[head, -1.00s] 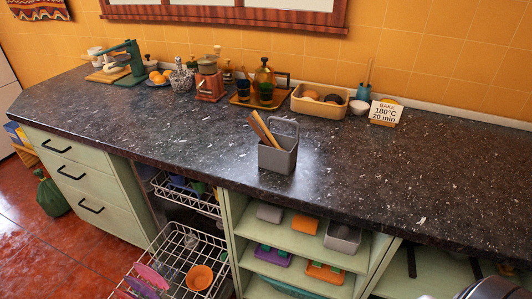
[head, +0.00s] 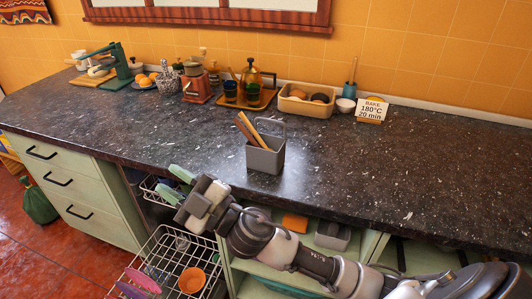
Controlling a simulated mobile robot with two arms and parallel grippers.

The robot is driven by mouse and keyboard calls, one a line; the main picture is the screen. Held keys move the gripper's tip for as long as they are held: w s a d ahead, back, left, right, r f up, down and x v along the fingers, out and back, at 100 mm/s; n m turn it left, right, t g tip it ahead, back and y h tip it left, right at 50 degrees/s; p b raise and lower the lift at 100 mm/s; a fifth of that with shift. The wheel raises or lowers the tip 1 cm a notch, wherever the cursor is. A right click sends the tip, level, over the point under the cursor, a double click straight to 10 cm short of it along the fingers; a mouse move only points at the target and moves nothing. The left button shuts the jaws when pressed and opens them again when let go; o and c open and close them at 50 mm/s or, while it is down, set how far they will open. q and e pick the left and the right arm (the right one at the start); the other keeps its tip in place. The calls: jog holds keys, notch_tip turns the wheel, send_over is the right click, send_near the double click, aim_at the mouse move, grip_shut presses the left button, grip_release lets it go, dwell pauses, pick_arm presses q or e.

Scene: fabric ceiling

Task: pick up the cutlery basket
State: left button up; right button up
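The grey cutlery basket (head: 265,160) stands upright on the dark speckled counter (head: 340,180), close to its front edge. Its loop handle rises at the right, and wooden utensils (head: 247,130) lean out to the left. My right gripper (head: 165,179) has two pale green fingers spread apart with nothing between them. It is left of the basket and lower in the picture, around the counter's front edge, pointing left and not touching the basket. My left gripper is not in view.
A tray with bottle and cups (head: 268,98), a tan bin (head: 305,106) and a recipe card (head: 371,110) stand along the back. The counter around the basket is clear. A pulled-out wire rack (head: 212,277) is below my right arm.

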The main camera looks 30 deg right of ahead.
jog(key=a+n+g+y, duration=0.5)
jog(key=n+g+y, duration=0.1)
jog(key=n+g, duration=0.55)
jog(key=m+g+h, duration=0.2)
jog(key=g+h, duration=0.2)
jog(key=h, duration=1.8)
send_near(283, 145)
jog(key=shift+g+h, duration=0.25)
jog(key=shift+h, duration=0.05)
jog(key=p+x, duration=0.1)
jog(key=x, duration=0.4)
jog(key=p+x, duration=0.1)
jog(key=x, duration=0.3)
jog(key=shift+w+a+f+p, duration=0.1)
jog(key=shift+w+f+p, duration=0.2)
jog(key=shift+w+f, duration=0.1)
jog(key=shift+f, duration=0.25)
jog(key=shift+r, duration=0.1)
grip_shut()
